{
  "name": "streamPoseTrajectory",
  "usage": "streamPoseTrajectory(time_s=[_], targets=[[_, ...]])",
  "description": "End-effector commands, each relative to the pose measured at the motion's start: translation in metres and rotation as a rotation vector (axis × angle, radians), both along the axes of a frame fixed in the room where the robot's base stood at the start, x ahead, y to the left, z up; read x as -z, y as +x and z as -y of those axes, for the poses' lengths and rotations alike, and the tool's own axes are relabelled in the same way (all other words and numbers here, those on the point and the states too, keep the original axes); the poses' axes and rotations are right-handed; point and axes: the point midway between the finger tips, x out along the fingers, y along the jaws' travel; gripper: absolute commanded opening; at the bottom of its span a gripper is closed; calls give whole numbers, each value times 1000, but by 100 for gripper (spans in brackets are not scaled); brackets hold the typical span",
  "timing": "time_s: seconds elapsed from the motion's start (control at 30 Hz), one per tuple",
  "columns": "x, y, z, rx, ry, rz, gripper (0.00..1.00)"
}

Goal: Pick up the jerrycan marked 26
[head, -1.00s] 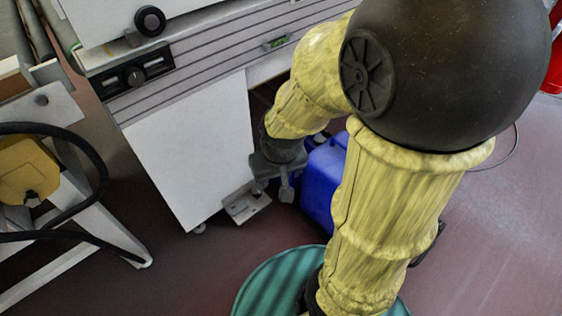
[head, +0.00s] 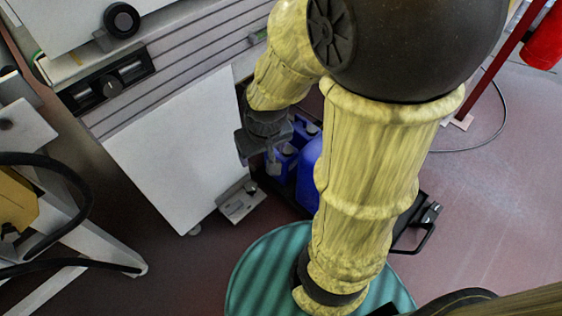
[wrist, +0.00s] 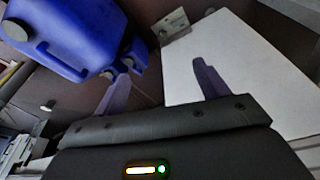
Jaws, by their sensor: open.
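Blue jerrycans (head: 308,177) stand close together on the floor, partly hidden behind my arm in the head view. A smaller-looking one (head: 285,160) shows just right of my gripper (head: 258,164). In the wrist view a large blue jerrycan (wrist: 72,32) with a dark cap and a moulded handle fills the upper left, beyond the left finger. My gripper (wrist: 162,70) is open, with nothing between its fingers. I cannot read a number on any jerrycan, so I cannot tell which is marked 26.
A white cabinet panel (head: 170,150) stands left of my gripper, with a small metal bracket (head: 240,202) at its foot. A white-framed stand with a black hose (head: 85,190) is at the left. A red extinguisher (head: 545,40) stands at the upper right. Open floor (head: 490,200) lies right.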

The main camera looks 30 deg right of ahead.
Motion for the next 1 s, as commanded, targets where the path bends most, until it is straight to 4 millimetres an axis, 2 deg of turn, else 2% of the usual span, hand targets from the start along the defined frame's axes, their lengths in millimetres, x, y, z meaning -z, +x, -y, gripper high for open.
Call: streamPoseTrajectory(time_s=[0.03, 0.1, 0.13, 0.27, 0.47, 0.7, 0.9, 1.0], targets=[[3, 10, 2, -8, -5, -7, 84], [8, 26, 7, -31, -15, -19, 97], [11, 35, 10, -41, -20, -27, 100], [28, 79, 24, -98, -42, -60, 100], [67, 146, 53, -190, -62, -111, 100], [129, 211, 96, -280, -63, -165, 100], [191, 248, 140, -336, -50, -203, 100], [217, 259, 159, -354, -43, -215, 100]])
